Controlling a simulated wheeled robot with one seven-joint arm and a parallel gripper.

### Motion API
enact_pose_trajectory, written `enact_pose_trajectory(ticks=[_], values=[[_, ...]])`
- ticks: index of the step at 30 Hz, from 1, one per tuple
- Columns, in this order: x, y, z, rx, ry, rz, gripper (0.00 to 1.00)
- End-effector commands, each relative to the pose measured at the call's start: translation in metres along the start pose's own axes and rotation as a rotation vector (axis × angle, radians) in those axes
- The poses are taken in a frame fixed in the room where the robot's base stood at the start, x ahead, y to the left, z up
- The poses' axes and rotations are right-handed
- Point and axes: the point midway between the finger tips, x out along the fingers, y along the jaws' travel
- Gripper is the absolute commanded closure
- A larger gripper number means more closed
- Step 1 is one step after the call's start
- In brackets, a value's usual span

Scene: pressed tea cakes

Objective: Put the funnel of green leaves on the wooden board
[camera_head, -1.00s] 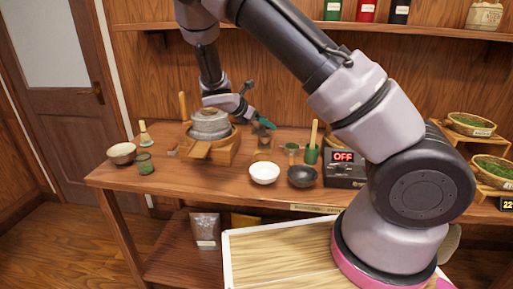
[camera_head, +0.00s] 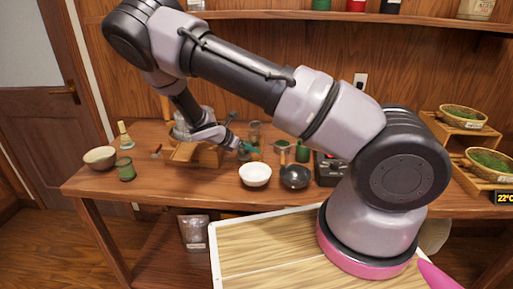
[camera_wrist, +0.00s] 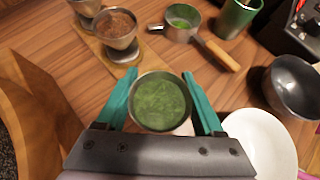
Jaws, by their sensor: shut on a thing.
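My gripper (camera_wrist: 160,100) is shut on the funnel of green leaves (camera_wrist: 160,103), with a teal finger on each side of its metal rim. The funnel is upright, and its contents look finely ground and bright green. The wooden board (camera_wrist: 127,72) lies on the table ahead of the gripper, at the upper left of the wrist view. A funnel with brown contents (camera_wrist: 117,25) stands on it, with another vessel behind. The held funnel is apart from the board and nearer the white bowl. In the head view my gripper (camera_head: 245,148) is small, and the funnel is hard to make out.
A white bowl (camera_wrist: 262,140) is close on the right, with a black bowl (camera_wrist: 293,88) beyond it. A small pan (camera_wrist: 182,20) with a wooden handle and a green cup (camera_wrist: 238,15) stand behind. A stone mill (camera_head: 183,128) on a wooden base stands left.

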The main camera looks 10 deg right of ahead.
Motion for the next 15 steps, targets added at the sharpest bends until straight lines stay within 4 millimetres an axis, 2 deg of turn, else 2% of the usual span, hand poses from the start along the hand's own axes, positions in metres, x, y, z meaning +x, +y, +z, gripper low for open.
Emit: enact_pose_trajectory(ticks=[4,11,12,15], values=[[0.007,0.000,0.002,0.001,0.000,-0.001,0.96],[0.036,0.000,0.024,0.001,0.000,-0.002,0.96],[0.039,0.000,0.016,-0.004,-0.001,0.000,0.96],[0.041,0.000,0.012,0.000,0.001,0.001,0.96]])
